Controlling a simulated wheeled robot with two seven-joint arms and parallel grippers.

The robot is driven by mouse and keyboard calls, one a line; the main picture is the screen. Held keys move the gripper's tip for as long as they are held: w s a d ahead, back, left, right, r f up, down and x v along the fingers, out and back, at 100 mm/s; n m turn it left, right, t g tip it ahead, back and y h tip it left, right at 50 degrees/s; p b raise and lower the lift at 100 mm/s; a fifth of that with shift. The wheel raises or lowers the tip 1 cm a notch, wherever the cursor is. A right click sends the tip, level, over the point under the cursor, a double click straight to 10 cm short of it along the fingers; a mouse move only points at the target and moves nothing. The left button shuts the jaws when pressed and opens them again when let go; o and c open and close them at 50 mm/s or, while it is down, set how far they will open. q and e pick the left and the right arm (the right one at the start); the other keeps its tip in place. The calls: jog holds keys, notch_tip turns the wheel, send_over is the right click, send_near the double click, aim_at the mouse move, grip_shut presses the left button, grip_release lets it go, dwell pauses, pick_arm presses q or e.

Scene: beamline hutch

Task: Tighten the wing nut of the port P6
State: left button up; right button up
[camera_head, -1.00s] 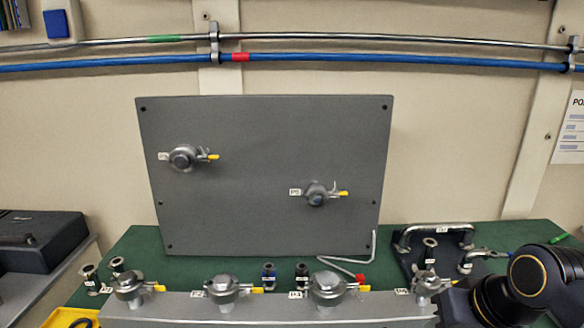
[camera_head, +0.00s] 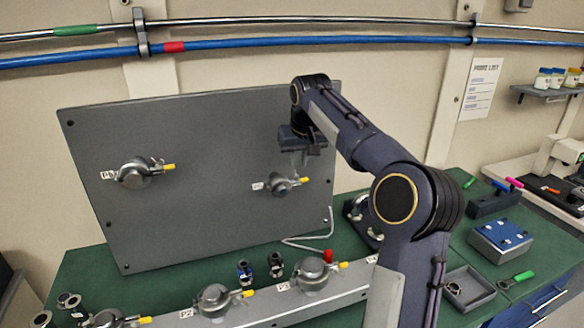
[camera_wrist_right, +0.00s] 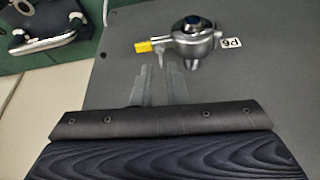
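Port P6 (camera_head: 280,187) is a round metal clamp with a yellow-tipped wing nut (camera_head: 303,180), on the right half of the grey upright panel (camera_head: 215,230). In the right wrist view, port P6 (camera_wrist_right: 195,38) has its "P6" tag (camera_wrist_right: 231,43) at right and the wing nut's yellow end (camera_wrist_right: 150,45) at left. My right gripper (camera_head: 300,158) is just above and in front of the wing nut. Its fingers (camera_wrist_right: 160,70) stand a small gap apart, empty, with tips just short of the wing nut; contact cannot be told. My left gripper is not in view.
Another clamped port (camera_head: 135,173) is on the panel's upper left. Several clamped ports stand along a metal rail (camera_head: 255,310) in front. A bent rod with a red end (camera_head: 328,256) lies below the panel. A grey tray (camera_head: 470,290) and blue-topped box (camera_head: 502,237) are at right.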

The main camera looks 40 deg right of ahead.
aim_at(296, 176)
jog(key=shift+x, duration=1.95)
grip_shut()
